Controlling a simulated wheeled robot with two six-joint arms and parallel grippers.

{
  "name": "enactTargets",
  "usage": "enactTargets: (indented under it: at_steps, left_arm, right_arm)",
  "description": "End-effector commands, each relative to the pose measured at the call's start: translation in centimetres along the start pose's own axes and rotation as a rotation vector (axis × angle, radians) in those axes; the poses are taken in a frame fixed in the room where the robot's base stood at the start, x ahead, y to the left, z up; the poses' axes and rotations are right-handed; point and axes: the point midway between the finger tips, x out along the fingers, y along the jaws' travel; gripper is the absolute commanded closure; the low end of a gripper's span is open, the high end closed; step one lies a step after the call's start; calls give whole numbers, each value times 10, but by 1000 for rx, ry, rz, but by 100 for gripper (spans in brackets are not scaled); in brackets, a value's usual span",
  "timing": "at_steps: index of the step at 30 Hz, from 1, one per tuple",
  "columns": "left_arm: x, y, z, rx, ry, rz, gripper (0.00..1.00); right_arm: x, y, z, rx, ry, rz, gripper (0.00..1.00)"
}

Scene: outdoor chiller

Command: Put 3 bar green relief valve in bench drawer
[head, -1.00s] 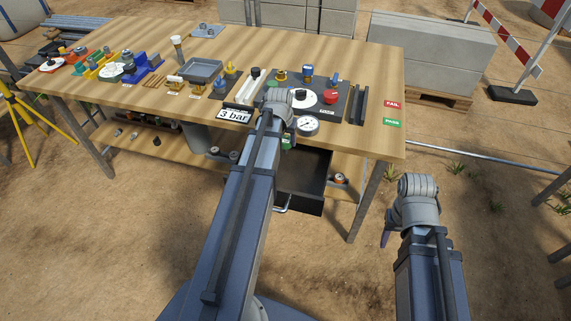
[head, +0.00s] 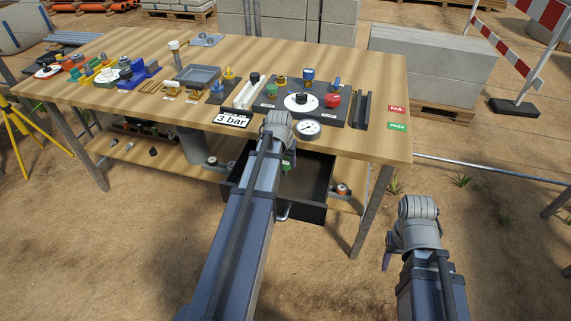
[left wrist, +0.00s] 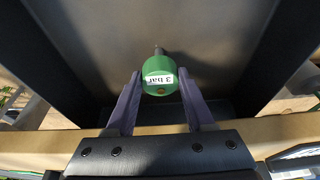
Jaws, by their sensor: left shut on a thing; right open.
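The green relief valve (left wrist: 158,80), with a white "3 bar" label, is between the two fingertips of my left gripper (left wrist: 159,92) in the left wrist view. In the head view the valve shows as a small green patch (head: 289,163), mostly hidden by my left arm. My left gripper (head: 285,160) is shut on it, over or inside the open bench drawer (head: 313,211). The drawer's dark floor and walls surround the valve in the left wrist view; I cannot tell its height above the floor. My right gripper (head: 387,260) is open and empty, right of the bench.
The workbench (head: 350,60) holds a dark board (head: 335,118) with several valves, a pressure gauge (head: 307,129) near the front edge and a "3 bar" sign (head: 232,119). The ground by my right arm is clear.

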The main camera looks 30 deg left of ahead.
Motion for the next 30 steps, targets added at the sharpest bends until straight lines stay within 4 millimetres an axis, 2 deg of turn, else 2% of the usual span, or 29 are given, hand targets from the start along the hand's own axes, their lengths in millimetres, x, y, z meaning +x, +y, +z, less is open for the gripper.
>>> enactTargets:
  at_steps: [7, 8, 15, 25, 30]
  left_arm:
    - [4, 0, 1, 0, 0, 0, 100]
    - [2, 0, 1, 0, 0, 0, 44]
    - [2, 0, 1, 0, 0, 0, 17]
    - [0, 0, 0, 0, 0, 0, 17]
    - [-9, 0, -1, 0, 0, 0, 17]
  right_arm:
    - [4, 0, 0, 0, 0, 0, 48]
    - [3, 0, 0, 0, 0, 0, 48]
    - [2, 0, 0, 0, 0, 0, 48]
    - [0, 0, 0, 0, 0, 0, 48]
    - [-9, 1, 0, 0, 0, 0, 48]
